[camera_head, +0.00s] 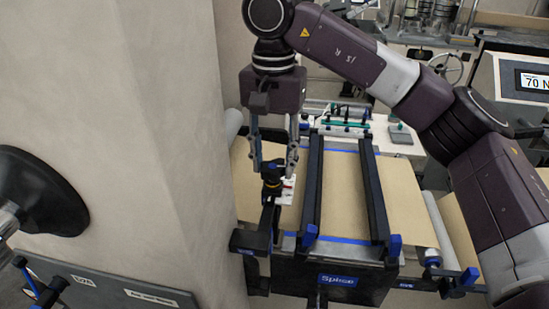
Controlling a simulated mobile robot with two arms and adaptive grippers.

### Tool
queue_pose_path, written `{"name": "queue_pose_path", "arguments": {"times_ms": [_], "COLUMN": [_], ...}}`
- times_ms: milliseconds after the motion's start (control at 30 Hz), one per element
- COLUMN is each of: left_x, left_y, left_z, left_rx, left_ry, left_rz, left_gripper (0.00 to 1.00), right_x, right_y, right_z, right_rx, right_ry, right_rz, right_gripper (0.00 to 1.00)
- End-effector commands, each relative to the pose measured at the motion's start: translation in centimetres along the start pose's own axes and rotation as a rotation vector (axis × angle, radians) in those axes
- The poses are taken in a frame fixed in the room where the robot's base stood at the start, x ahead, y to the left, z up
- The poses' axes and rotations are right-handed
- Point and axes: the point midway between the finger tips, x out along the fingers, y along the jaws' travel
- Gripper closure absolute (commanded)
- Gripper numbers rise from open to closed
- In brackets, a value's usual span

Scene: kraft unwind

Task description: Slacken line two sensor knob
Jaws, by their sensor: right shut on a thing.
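My right gripper (273,170) points straight down, with its two fingers on either side of a dark knob (271,184). The fingers are shut on the knob, which sits on top of a black upright bracket (266,222). A small yellow band shows just under the grip. The fingers partly cover the knob. A small white block (288,191) with a red mark is right beside the knob. My left gripper does not show.
A splice table with two black bars (312,185) and blue ends stands just right of the knob, over brown kraft paper (342,190). A large beige roll or column (165,120) stands close on the left. A readout (533,81) shows at the upper right.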

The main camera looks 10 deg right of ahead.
Motion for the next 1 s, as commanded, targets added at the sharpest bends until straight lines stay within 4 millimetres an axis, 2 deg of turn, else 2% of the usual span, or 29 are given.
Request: {"name": "queue_pose_path", "arguments": {"times_ms": [33, 400, 967, 1000], "left_x": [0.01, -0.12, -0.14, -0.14], "left_y": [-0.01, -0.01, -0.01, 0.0], "left_z": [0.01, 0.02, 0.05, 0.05], "left_rx": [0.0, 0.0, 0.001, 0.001], "left_ry": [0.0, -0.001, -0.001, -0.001], "left_rz": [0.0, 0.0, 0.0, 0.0], "left_gripper": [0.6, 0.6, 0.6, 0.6], "right_x": [0.5, 0.53, 0.54, 0.53], "right_y": [0.03, -0.09, -0.1, -0.1], "right_z": [0.15, 0.16, 0.17, 0.16], "right_rx": [-0.035, -0.2, -0.229, -0.229], "right_ry": [-0.007, -0.008, -0.008, -0.008], "right_rz": [0.009, 0.008, 0.008, 0.008], "right_gripper": [0.89, 0.89, 0.89, 0.63]}}
